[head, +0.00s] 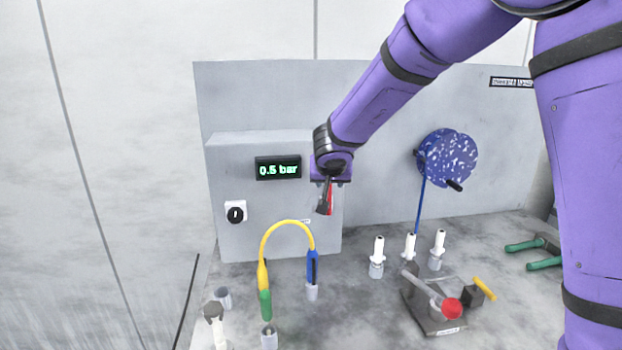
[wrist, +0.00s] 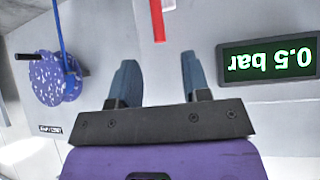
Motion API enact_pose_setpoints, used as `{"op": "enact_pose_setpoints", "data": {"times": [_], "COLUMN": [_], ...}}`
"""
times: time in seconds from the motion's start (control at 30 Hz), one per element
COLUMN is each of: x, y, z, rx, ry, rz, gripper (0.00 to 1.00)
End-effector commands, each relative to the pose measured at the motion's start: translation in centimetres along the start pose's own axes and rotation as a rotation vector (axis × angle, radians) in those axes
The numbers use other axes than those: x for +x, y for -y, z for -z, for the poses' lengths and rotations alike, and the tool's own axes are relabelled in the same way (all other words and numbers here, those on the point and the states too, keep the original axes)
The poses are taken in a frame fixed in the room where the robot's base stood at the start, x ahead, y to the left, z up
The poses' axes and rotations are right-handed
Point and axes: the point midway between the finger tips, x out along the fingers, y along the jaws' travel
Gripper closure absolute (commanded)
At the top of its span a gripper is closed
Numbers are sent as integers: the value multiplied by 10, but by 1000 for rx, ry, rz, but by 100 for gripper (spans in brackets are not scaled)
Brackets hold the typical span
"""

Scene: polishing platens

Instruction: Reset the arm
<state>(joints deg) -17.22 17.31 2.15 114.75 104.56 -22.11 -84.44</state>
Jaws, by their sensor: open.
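My purple arm reaches in from the upper right in the head view. My gripper (head: 325,203) hangs in front of the grey wall box, just right of the display, clear of the bench. In the wrist view my gripper (wrist: 158,80) shows two dark fingers standing apart with nothing between them. A red strip (wrist: 157,20) on the panel lies beyond the fingertips; in the head view the red strip (head: 330,198) is partly hidden behind the gripper.
A display (head: 278,168) reads 0.5 bar above a black knob (head: 235,213). A yellow hose (head: 286,224) arches over the bench. White-topped fittings (head: 377,250), a red-knobbed lever (head: 452,308), a blue speckled disc (head: 447,158) and green-handled pliers (head: 524,246) are to the right.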

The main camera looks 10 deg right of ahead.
Motion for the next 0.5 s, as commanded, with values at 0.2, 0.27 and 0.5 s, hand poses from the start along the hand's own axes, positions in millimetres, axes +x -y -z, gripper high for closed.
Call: {"op": "enact_pose_setpoints", "data": {"times": [0.2,0.27,0.5], "x": [-58,-80,-166], "y": [-12,-17,-38], "z": [32,37,30], "rx": [11,7,-38], "ry": [-109,-134,-145], "rz": [158,216,408], "gripper": [57,57,57]}}
